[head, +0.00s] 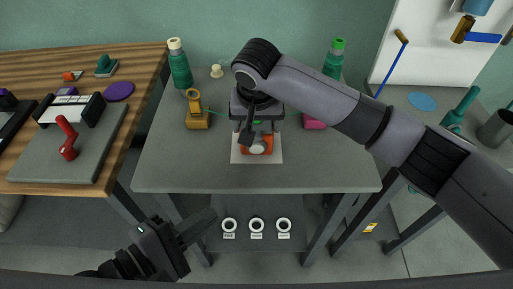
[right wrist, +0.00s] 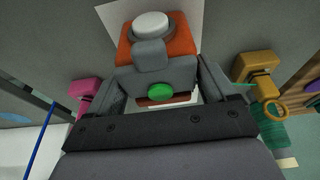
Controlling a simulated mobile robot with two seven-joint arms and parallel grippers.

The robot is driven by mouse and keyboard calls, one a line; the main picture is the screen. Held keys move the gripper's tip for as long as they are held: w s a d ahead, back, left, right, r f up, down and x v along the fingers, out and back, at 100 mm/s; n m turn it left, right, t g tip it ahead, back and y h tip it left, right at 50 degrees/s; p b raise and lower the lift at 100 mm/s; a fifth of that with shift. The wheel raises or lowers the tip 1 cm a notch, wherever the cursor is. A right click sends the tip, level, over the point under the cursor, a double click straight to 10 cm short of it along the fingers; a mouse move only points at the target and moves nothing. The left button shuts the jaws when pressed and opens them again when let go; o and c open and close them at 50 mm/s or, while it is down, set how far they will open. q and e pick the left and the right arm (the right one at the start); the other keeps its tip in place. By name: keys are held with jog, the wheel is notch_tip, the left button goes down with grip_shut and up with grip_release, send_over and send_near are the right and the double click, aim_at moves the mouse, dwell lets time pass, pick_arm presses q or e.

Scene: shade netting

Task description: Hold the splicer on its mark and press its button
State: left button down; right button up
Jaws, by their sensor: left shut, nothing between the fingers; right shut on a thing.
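The splicer (head: 259,148) is an orange block with a round white-grey knob, on a white square sheet (head: 240,157) on the grey table. In the right wrist view the splicer (right wrist: 183,47) shows its pale knob on a grey collar, a grey part and a round green disc; I cannot tell which is its button. My right gripper (head: 257,128) is over the splicer, its fingers (right wrist: 163,85) shut on its grey part from both sides. It hides the splicer's back part in the head view. My left gripper (head: 213,222) is shut and empty, low before the table's front edge.
On the table (head: 165,175) stand a green bottle (head: 180,70), a mustard tool (head: 197,117), another green bottle (head: 333,65) and a pink block (head: 313,122). Several white rings (head: 256,225) sit below the front edge. A wooden bench (head: 140,60) is at left. The table's front left is clear.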

dwell(0.3)
jog(key=o, duration=1.2)
jog(key=shift+r, duration=0.1)
